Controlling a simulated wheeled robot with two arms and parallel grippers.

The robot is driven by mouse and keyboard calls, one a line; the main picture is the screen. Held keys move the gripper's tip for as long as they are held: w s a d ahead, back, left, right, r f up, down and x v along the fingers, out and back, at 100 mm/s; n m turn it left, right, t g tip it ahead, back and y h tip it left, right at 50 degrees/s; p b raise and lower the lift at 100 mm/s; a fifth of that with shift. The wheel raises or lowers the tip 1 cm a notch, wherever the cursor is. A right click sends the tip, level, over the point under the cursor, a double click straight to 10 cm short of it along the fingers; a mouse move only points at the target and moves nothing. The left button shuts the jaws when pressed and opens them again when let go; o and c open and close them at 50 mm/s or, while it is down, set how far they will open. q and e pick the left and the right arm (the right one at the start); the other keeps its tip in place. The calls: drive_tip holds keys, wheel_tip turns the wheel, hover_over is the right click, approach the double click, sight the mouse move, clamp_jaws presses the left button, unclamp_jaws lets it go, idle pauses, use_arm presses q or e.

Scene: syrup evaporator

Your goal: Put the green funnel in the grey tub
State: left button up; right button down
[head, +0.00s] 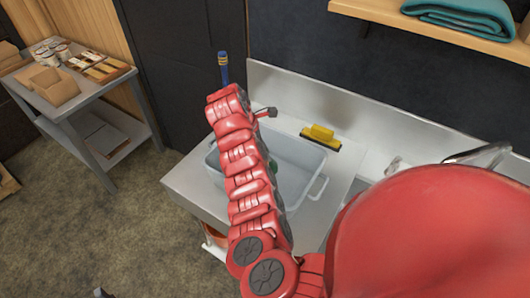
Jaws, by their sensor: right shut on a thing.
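The grey tub (300,152) stands on the metal counter, with its near-right handle showing. My right arm reaches across it and covers its left part. A small patch of green, the green funnel (272,166), shows at the right edge of the arm, over the tub's inside; most of it is hidden. My right gripper (266,157) is mostly hidden by the arm and is shut on the funnel. I cannot tell whether the funnel touches the tub. My left gripper is not in view.
A yellow-and-black squeegee-like tool (320,135) lies behind the tub. A blue stick-like thing (223,70) shows beyond the arm's far end. A grey cart (62,112) with boxes stands left. A shelf (430,28) with a teal cloth (462,16) hangs above.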

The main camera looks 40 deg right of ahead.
wheel_tip(320, 180, down, 4)
drive_tip(key=b, duration=0.3)
drive_tip(key=shift+f, duration=0.4)
drive_tip(key=shift+f+b, duration=0.3)
drive_tip(key=shift+f, duration=0.65)
drive_tip(key=shift+f, duration=0.2)
drive_tip(key=shift+c, duration=0.6)
unclamp_jaws()
